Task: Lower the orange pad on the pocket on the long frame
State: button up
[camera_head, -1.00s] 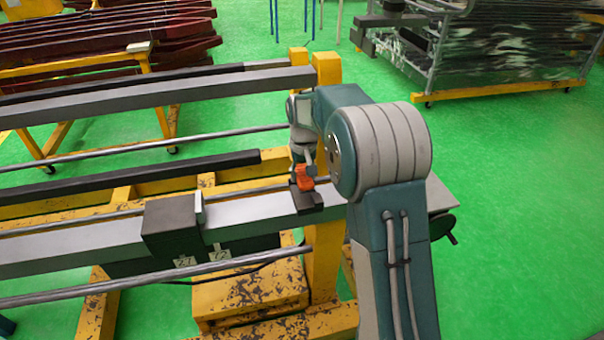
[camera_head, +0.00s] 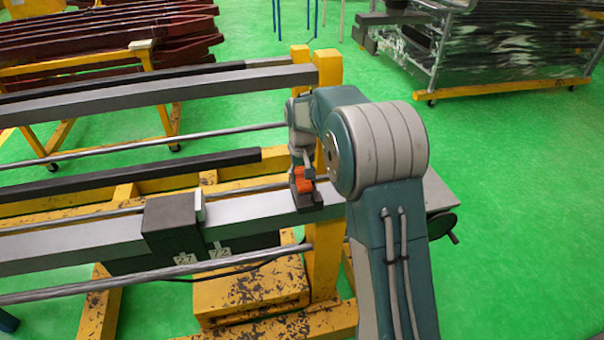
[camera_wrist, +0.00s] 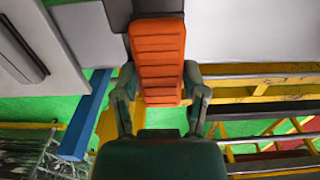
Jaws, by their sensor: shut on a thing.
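The orange ribbed pad (camera_wrist: 158,50) is between the two fingers of my gripper (camera_wrist: 160,78) in the wrist view, which are shut on its sides. In the head view my gripper (camera_head: 302,170) points down with the orange pad (camera_head: 304,187) at its tip. The pad is right at a small dark block (camera_head: 317,204), seemingly the pocket, on the right part of the grey long frame (camera_head: 95,236). A dark piece (camera_wrist: 157,6) shows at the pad's far end in the wrist view. I cannot tell whether the pad touches the pocket.
A larger dark block (camera_head: 172,226) with white number labels sits on the long frame to the left. Metal rods and a yellow stand (camera_head: 250,292) surround the frame. A wheeled rack (camera_head: 490,55) stands at the back right. Green floor is clear at right.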

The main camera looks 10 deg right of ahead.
aim_at(300, 176)
jog(key=shift+a+f, duration=0.15)
jog(key=shift+f, duration=0.4)
jog(key=shift+a+f, duration=0.15)
jog(key=shift+f, duration=0.35)
jog(key=shift+f, duration=0.1)
jog(key=shift+d+f, duration=0.1)
jog(key=shift+f, duration=0.7)
jog(key=o, duration=1.2)
jog(key=shift+o, duration=0.4)
jog(key=shift+r, duration=0.1)
jog(key=shift+r, duration=4.4)
